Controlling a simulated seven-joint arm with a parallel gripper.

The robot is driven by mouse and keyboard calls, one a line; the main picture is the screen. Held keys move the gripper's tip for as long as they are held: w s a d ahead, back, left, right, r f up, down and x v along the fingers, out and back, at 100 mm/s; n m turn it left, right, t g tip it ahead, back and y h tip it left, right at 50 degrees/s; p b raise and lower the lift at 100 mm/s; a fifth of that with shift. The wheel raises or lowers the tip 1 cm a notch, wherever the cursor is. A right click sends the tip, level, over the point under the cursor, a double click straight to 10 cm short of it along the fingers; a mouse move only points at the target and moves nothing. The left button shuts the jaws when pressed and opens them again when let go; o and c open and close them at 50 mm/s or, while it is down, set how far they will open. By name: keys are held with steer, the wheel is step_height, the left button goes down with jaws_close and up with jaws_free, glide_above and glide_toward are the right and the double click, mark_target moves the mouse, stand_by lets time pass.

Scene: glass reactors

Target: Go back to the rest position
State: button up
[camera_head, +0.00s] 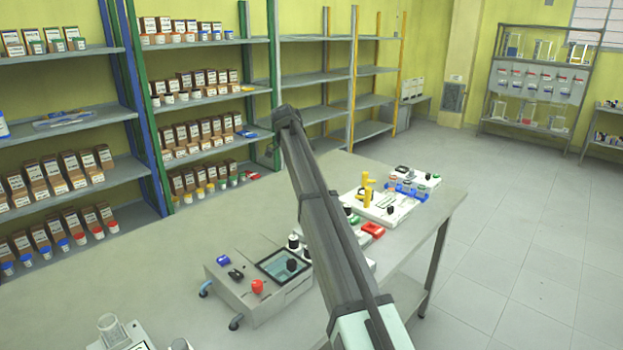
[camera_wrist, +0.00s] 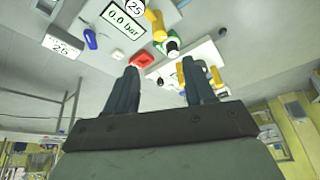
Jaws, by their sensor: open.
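My gripper (camera_wrist: 160,66) shows in the wrist view with its two dark fingers apart and nothing between them. Beyond the fingertips the wrist view shows the bench-top equipment, including a red part (camera_wrist: 143,60), a display reading 0.0 bar (camera_wrist: 124,17) and yellow fittings. My gripper looks clear of these, but the exact distance cannot be told. In the head view my dark grey arm crosses the middle of the picture above the bench, and I cannot make out my gripper there.
The grey bench (camera_head: 225,235) carries a control box (camera_head: 262,285) with a red knob, a red part (camera_head: 373,230) and white units with yellow fittings (camera_head: 367,192). Stocked shelves (camera_head: 200,85) stand behind at left. Open floor (camera_head: 520,260) lies at right.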

steer(key=shift+r, duration=0.15)
